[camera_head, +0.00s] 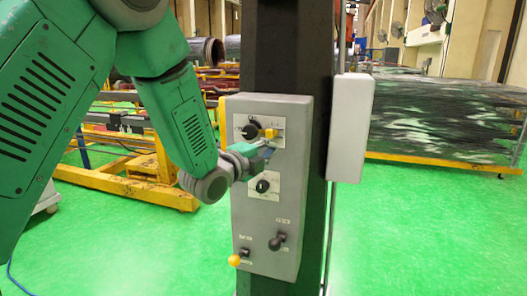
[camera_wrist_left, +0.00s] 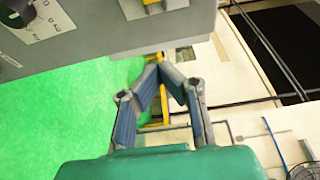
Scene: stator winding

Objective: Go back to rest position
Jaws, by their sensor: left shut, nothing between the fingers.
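My left arm comes in from the left in the head view. Its left gripper (camera_head: 266,147) is in front of the upper half of a grey control box (camera_head: 268,218). In the left wrist view the left gripper (camera_wrist_left: 160,62) is shut, with its fingertips together and nothing between them. The box's lower edge and part of a dark knob (camera_wrist_left: 20,12) show at the top of that view, apart from the fingers. The box carries a yellow-handled switch (camera_head: 270,133), a black knob (camera_head: 262,186) and lower levers (camera_head: 277,241). My right gripper is not in view.
The box is mounted on a dark column (camera_head: 288,60), with a pale box (camera_head: 351,128) on its right side. A yellow frame (camera_head: 130,178) stands behind on the left. A rack of dark sheets (camera_head: 440,120) stands at the right. The green floor (camera_head: 400,240) is clear at front right.

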